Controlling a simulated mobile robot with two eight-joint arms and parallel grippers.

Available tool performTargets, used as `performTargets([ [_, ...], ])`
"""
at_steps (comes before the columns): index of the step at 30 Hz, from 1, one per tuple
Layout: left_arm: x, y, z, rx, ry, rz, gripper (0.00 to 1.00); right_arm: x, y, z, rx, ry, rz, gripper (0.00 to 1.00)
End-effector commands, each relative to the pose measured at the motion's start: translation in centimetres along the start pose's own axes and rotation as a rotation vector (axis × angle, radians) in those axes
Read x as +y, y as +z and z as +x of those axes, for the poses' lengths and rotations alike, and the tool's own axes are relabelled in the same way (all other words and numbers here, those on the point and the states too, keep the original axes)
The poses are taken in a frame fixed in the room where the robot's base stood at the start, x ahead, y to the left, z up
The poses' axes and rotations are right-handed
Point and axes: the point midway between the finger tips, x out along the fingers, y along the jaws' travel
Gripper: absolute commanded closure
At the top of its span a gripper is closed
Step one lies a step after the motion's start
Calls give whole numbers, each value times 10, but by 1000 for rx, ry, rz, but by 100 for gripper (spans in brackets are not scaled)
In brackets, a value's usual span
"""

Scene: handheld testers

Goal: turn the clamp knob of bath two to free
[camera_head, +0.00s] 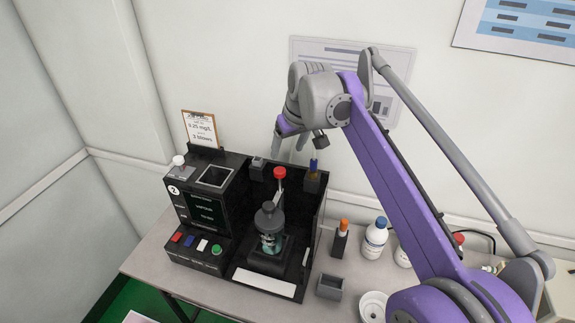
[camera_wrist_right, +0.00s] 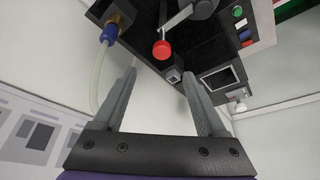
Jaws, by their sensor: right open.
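Bath two is the black tester (camera_head: 188,218) with a "2" label, a dark screen and a glass vessel with a grey cap (camera_head: 270,217) in its bay. A red ball knob (camera_head: 279,172) sits on a metal lever above the vessel; it also shows in the right wrist view (camera_wrist_right: 161,50). A white knob (camera_head: 179,160) is on top at the left, and a small grey block (camera_head: 258,163) is at the back wall. No label shows which is the clamp knob. My right gripper (camera_head: 289,148) is open and empty above the back of the tester. My left gripper is out of view.
A blue hose fitting (camera_head: 313,165) stands at the tester's back right. An orange-topped holder (camera_head: 340,238), a grey box (camera_head: 330,287), a blue-capped bottle (camera_head: 375,238) and a white bowl (camera_head: 374,306) stand to the right.

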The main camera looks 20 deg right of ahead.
Motion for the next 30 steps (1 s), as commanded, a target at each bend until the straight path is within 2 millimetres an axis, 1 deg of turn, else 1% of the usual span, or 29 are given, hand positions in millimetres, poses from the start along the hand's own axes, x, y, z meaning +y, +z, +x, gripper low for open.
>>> performTargets([
  [5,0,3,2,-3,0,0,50,0,1,26,-1,0,-1,26],
  [12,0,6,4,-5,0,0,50,0,0,72,0,0,0,26],
  [16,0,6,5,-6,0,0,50,0,0,90,0,0,0,26],
  [21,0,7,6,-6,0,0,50,0,0,102,0,1,0,26],
  [30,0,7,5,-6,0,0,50,0,0,104,0,1,0,26],
])
